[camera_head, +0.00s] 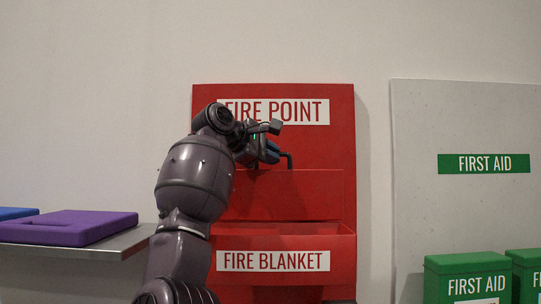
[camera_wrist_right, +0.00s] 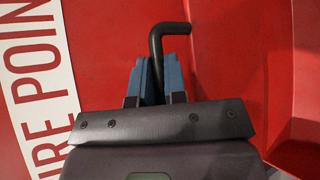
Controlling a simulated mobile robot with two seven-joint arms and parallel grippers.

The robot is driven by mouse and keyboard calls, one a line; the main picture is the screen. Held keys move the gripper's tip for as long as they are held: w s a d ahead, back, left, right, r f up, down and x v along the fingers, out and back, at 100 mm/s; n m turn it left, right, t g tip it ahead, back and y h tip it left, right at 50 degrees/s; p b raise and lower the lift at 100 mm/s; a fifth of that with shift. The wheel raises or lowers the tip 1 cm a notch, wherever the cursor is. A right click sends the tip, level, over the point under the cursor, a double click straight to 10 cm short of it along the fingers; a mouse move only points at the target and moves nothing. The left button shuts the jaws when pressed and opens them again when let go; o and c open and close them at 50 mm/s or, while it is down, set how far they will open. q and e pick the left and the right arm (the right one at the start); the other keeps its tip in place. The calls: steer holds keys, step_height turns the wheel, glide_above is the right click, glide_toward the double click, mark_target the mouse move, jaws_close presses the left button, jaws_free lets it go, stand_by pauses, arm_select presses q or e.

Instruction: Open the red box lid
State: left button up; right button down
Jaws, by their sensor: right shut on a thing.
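The red box (camera_head: 344,262) is mounted on the wall, with a white FIRE BLANKET label on its front. Its red lid (camera_head: 310,195) stands raised behind the box's open top, in front of the back panel. A black bent handle (camera_head: 288,160) shows at the lid's upper edge. My right gripper (camera_head: 272,153) is at that edge. In the right wrist view the blue fingers of my right gripper (camera_wrist_right: 160,82) are shut on the black handle (camera_wrist_right: 170,29). My arm hides the left part of the lid and box. My left gripper is not in view.
The red FIRE POINT panel (camera_head: 325,140) rises behind the lid. At left, a purple case (camera_head: 85,226) and a blue item (camera_head: 15,212) lie on a metal shelf (camera_head: 100,246). At right, green first aid boxes (camera_head: 465,266) stand before a pale board (camera_head: 440,120).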

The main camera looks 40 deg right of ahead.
steer(key=c, duration=1.2)
jaws_free()
steer(key=shift+o, duration=0.2)
steer(key=b+v, duration=0.1)
steer(key=v, duration=1)
steer(key=shift+s+d, duration=0.1)
